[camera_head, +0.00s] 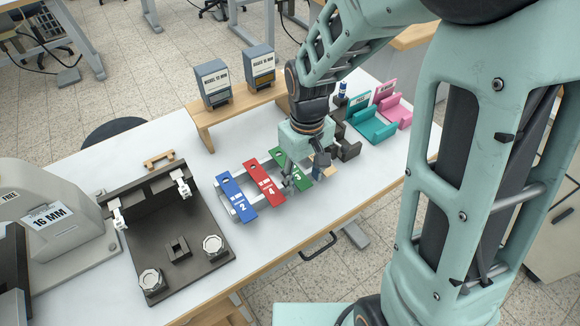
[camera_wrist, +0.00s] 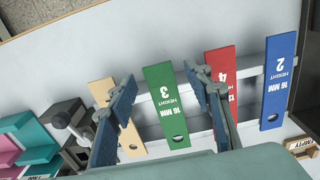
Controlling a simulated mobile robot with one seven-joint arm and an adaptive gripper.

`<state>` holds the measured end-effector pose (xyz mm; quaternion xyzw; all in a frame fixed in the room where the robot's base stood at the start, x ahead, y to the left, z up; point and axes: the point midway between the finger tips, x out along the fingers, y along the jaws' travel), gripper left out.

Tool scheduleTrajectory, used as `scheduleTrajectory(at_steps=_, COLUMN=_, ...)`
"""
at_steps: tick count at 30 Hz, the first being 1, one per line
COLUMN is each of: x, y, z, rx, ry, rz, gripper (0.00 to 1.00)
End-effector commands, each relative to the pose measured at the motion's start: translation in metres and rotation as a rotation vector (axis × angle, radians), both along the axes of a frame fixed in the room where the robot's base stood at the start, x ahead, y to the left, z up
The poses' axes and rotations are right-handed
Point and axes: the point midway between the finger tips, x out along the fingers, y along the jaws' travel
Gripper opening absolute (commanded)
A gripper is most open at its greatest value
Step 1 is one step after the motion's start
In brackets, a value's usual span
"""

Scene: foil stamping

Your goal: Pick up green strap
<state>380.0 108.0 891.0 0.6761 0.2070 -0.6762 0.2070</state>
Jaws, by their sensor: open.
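The green strap (camera_head: 304,187), marked 3, lies on a pale rack (camera_head: 224,199) on the table. It shows clearly in the wrist view (camera_wrist: 162,92), flat, with its hole toward the lower edge. My gripper (camera_head: 304,176) is open and empty, low over the rack. In the wrist view my gripper (camera_wrist: 160,80) has one finger on each side of the green strap, with a gap to each. The left finger overlaps a tan strap (camera_wrist: 130,139) and the right finger partly covers the red strap (camera_wrist: 221,62). In the head view my gripper hides part of the green strap.
A blue strap (camera_head: 235,197) lies left of the red one. A dark fixture (camera_head: 190,235) with clamps stands left of the rack. A wooden shelf (camera_head: 238,109) with two labelled boxes stands behind. Teal (camera_head: 374,127) and pink (camera_head: 398,112) holders are at the right.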

Motion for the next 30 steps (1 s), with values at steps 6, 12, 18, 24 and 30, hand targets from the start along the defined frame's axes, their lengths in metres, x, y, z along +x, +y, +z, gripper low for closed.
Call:
scheduleTrajectory(at_steps=6, x=0.0, y=0.0, z=0.0, rx=0.0, ry=0.0, rz=0.0, gripper=0.31)
scheduleTrajectory(at_steps=12, x=0.0, y=0.0, z=0.0, rx=0.0, ry=0.0, rz=0.0, gripper=0.09)
scheduleTrajectory(at_steps=18, x=0.0, y=0.0, z=0.0, rx=0.0, ry=0.0, rz=0.0, gripper=0.09)
scheduleTrajectory(at_steps=24, x=0.0, y=0.0, z=0.007, rx=0.001, ry=-0.001, rz=0.0, gripper=0.09)
scheduleTrajectory(at_steps=30, x=0.004, y=0.001, z=0.027, rx=0.0, ry=-0.002, rz=-0.001, gripper=0.09)
